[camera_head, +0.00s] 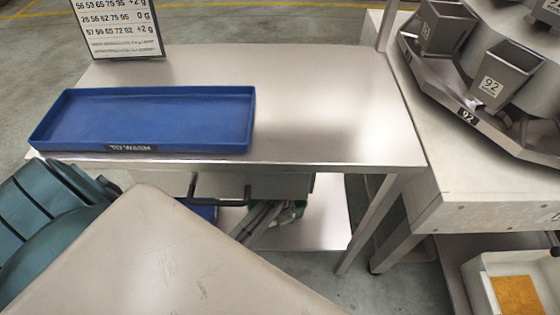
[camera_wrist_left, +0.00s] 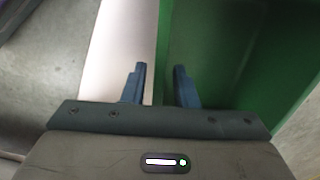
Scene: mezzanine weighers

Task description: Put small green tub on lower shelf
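The green tub (camera_head: 288,222) is low under the steel table, on or just above the lower shelf (camera_head: 325,215). The table top and grey shapes in front of it hide most of it. In the left wrist view the tub (camera_wrist_left: 260,50) fills the upper right, with the pale shelf beside it. My left gripper (camera_wrist_left: 160,85) has its two blue fingers apart, one on each side of the tub's edge. A gap shows between them, and I see no clear contact. My right gripper is not in view.
A grey drawer (camera_head: 285,184) hangs below the top. A weigher (camera_head: 450,85) stands at right. The table's right half is clear.

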